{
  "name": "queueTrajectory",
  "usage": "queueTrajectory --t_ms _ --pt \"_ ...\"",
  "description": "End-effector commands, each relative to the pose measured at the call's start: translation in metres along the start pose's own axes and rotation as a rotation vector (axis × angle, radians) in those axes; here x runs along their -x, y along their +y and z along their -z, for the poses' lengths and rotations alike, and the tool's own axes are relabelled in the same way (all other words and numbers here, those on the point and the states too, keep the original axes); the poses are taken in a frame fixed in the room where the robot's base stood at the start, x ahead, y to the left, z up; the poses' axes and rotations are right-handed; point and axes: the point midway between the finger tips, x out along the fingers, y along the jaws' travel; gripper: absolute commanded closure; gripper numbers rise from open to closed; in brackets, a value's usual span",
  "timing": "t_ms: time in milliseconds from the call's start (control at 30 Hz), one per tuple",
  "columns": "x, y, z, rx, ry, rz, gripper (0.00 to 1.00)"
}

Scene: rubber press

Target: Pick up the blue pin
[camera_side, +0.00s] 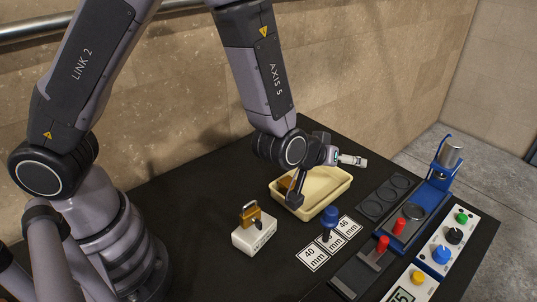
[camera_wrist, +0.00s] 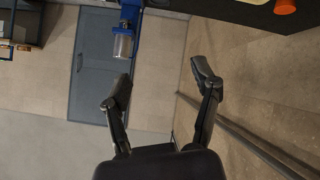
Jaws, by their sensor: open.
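The blue pin (camera_side: 330,216) stands upright by the row of white size cards, with a wide blue head above a dark stem. My gripper (camera_side: 295,190) is in front of and above the cream tray (camera_side: 322,206), to the left of the pin and apart from it. In the wrist view my gripper (camera_wrist: 161,78) has its two fingers spread wide with nothing between them. The blue pin does not show in the wrist view.
The size cards (camera_side: 312,259) lie beside the pin. Red-handled pins (camera_side: 382,245), a blue press (camera_side: 440,172) and a control panel (camera_side: 456,246) stand to the right. A white block with a brass padlock-like piece (camera_side: 253,235) is at left. The front left tabletop is clear.

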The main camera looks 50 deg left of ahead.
Motion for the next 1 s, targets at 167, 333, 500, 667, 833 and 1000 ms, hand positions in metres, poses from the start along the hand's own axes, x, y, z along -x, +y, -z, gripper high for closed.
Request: queueTrajectory --t_ms 167,333,500,667,833,1000 --pt "-0.027 -0.019 -0.073 -0.103 0.210 0.062 0.37" --pt "-0.022 -0.041 -0.120 -0.246 0.431 0.056 0.37" --pt "-0.009 -0.053 -0.144 -0.352 0.573 0.017 0.37" --pt "-0.010 -0.055 -0.145 -0.378 0.615 0.003 0.37" --pt "-0.025 -0.053 -0.134 -0.376 0.616 0.004 0.37" --pt "-0.048 -0.051 -0.117 -0.375 0.616 0.005 0.37"
